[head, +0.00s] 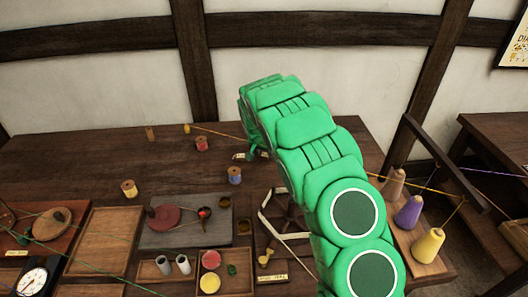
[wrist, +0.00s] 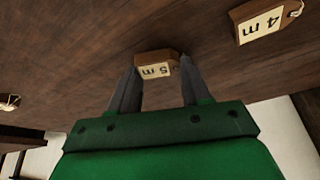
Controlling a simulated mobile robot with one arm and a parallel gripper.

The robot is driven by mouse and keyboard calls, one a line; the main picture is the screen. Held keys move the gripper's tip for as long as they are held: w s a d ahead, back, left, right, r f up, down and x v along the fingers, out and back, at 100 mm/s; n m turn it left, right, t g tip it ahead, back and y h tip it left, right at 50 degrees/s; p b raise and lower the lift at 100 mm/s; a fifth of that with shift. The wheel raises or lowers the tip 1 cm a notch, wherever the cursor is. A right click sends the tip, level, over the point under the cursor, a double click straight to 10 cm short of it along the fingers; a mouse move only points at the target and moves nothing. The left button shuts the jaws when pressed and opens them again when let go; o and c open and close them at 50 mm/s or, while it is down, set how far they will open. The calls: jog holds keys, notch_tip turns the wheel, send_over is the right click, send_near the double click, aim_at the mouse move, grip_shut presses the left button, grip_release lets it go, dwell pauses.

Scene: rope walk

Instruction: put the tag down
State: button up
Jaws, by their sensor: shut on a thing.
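Thread spools (head: 202,144) in several colours stand on the table (head: 90,160). An empty wooden tray (head: 104,240), a grey board (head: 190,236) and a dial gauge (head: 32,279) are nearer. Cones of yarn (head: 428,245) stand at the right. A yellow line crosses behind my arm. The back left tabletop is clear.

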jog(key=o, duration=1)
jog(key=shift+r, duration=0.15)
jog(key=v, duration=1.2)
jog(key=shift+o, duration=0.3)
